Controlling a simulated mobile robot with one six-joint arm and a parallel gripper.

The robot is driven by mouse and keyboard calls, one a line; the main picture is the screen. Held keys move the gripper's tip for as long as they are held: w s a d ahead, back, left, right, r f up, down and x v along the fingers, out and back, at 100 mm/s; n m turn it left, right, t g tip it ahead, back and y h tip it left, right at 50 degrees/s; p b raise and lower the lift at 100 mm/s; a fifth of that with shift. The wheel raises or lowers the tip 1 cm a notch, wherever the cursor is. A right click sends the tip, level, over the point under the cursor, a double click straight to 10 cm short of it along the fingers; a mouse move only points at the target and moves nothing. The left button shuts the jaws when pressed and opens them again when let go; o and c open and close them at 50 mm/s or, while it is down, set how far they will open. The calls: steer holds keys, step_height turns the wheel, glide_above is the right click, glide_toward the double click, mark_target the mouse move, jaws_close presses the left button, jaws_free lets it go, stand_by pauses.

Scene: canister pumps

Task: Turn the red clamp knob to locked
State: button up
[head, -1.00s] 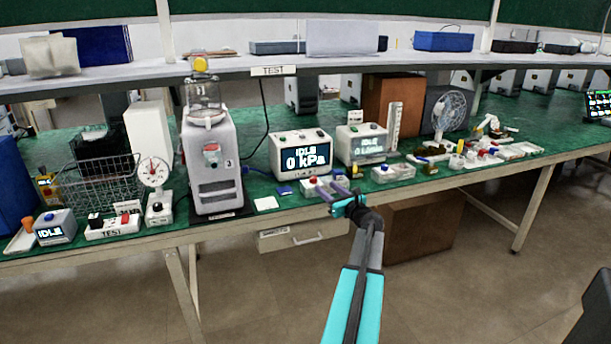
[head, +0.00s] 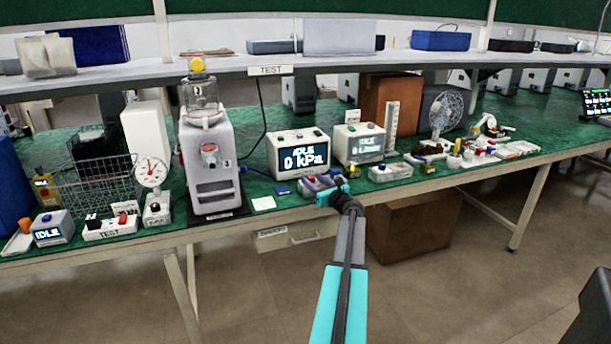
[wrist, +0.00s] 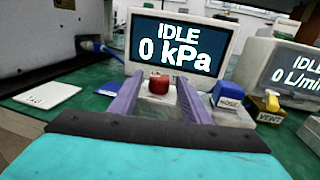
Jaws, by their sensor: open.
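A small red knob (wrist: 159,83) on a pale block shows in the wrist view, just in front of the 0 kPa display unit. My gripper (wrist: 160,88) is open, with its two purple fingers spread left and right of the knob in the picture. I cannot tell whether either finger touches it. A blue-topped block marked HOSE (wrist: 228,95) stands just right of the right finger. In the head view, my gripper (head: 318,187) is at the bench's front edge, before the 0 kPa display unit (head: 299,153), and partly hides the knob's block. The knob's setting is not readable.
A white card (wrist: 46,95) lies on the green bench to the left. A yellow-topped VENT block (wrist: 270,108) is to the right. The white pump machine (head: 210,165), with its own red part, stands left. A shelf (head: 300,66) runs above the bench.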

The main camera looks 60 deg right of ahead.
mark_target(309, 176)
steer(key=shift+x, duration=3)
steer(key=c, duration=1)
